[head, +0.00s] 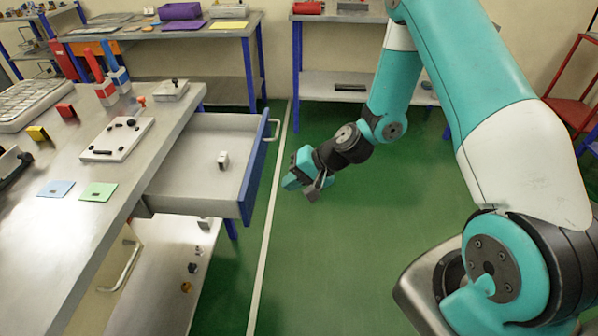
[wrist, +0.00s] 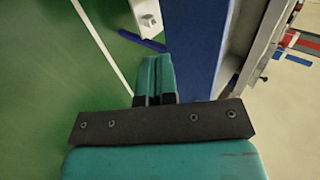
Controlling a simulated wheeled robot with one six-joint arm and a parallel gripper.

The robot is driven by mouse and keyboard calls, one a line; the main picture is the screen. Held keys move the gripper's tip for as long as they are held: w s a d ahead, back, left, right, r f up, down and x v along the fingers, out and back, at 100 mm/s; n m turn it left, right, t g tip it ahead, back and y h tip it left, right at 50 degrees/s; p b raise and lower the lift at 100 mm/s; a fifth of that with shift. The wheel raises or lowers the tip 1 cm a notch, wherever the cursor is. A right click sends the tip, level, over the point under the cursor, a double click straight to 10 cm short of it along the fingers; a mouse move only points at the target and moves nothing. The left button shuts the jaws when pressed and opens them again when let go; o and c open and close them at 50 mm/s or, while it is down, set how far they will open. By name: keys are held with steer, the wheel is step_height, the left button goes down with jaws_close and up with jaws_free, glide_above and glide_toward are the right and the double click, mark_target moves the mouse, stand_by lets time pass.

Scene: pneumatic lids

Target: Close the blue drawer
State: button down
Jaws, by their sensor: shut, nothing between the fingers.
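The blue drawer is pulled out from the left workbench. Its blue front (head: 259,170) faces right, with a pale bar handle (head: 274,130) near the far end. A small white block (head: 223,160) stands on the drawer's grey floor. My gripper (head: 291,181) is just right of the blue front, on its outer side, with a small visible gap in the head view. In the wrist view the teal fingers (wrist: 156,75) are shut together and empty, beside the blue front (wrist: 190,45). Whether they touch it cannot be told there.
The workbench top (head: 155,155) holds a white plate with black parts, coloured cards and blocks. A lower shelf (head: 165,265) under the drawer carries small parts. The green floor (head: 330,240) right of the drawer is clear. More benches stand along the back wall.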

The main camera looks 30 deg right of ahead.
mark_target(253, 194)
steer(key=w+a+f, duration=0.1)
steer(key=a+p, duration=0.1)
steer(key=a, duration=0.1)
steer(key=w+a+f, duration=0.1)
steer(key=a, duration=0.1)
steer(key=shift+w+f, duration=0.3)
steer(key=shift+w, duration=0.05)
steer(key=shift+w+a+f+p, duration=0.1)
steer(key=shift+w+a+p, duration=0.3)
steer(key=shift+a, duration=0.2)
steer(key=shift+w, duration=0.1)
